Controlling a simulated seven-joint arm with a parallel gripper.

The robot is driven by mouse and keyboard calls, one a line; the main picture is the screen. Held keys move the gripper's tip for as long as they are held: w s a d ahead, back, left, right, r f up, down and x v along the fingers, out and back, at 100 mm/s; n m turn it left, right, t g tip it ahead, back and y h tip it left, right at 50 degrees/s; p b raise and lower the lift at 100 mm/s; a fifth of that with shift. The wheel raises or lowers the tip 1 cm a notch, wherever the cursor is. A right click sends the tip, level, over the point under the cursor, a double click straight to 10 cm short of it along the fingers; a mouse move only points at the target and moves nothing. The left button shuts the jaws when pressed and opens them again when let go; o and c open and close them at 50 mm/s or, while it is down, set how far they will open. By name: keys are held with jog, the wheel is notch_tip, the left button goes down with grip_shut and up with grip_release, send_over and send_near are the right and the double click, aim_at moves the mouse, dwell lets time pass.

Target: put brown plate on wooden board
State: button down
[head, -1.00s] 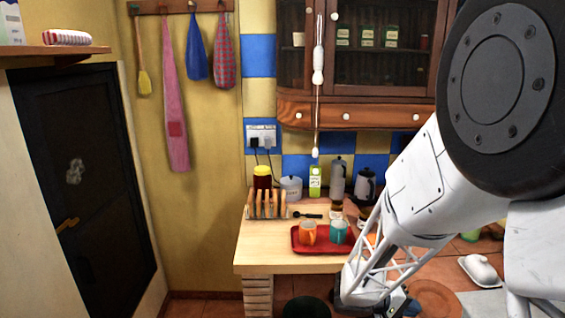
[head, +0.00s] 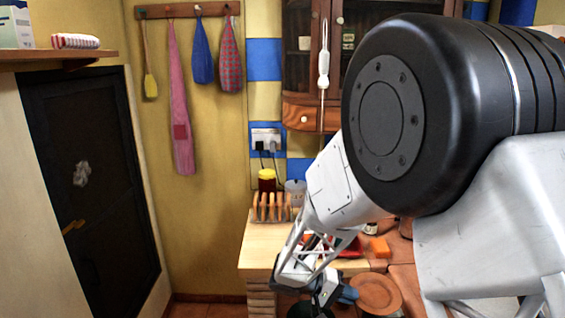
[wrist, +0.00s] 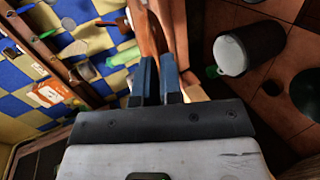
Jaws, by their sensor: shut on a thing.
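The brown plate (head: 377,293) is a round terracotta disc at the lower middle of the head view. My gripper (head: 345,295) is at its left edge and shut on that rim. In the wrist view the blue fingers of my gripper (wrist: 158,82) stand close together, with a brown surface (wrist: 148,32) beyond the tips that looks like the plate nearly edge-on. The plate is held out to the right of the light wood counter. I cannot pick out the wooden board for certain; my arm hides much of the worktop.
The light wood counter (head: 257,248) carries a toast rack (head: 271,208) and a jar (head: 267,180). A red tray (head: 352,247) is partly hidden behind my arm. An orange object (head: 379,248) is right of it. A dark round object (head: 303,310) is below the counter.

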jog(key=w+d+f+n+t+y, duration=0.15)
jog(key=w+f+n+t, duration=0.3)
jog(key=f, duration=0.75)
jog(key=w+d+f+n+t+y, duration=0.1)
jog(key=w+d+f+n+t, duration=0.25)
jog(key=f, duration=0.95)
jog(key=w+a+f+n+t+y, duration=0.2)
jog(key=w, duration=0.8)
jog(key=w+a+f+n+t+y, duration=0.2)
jog(key=w+a, duration=0.1)
jog(key=w, duration=0.7)
jog(key=shift+w+f+n+t, duration=0.2)
jog(key=shift+f+n+t, duration=0.1)
jog(key=shift+n, duration=0.1)
jog(key=shift+y, duration=0.25)
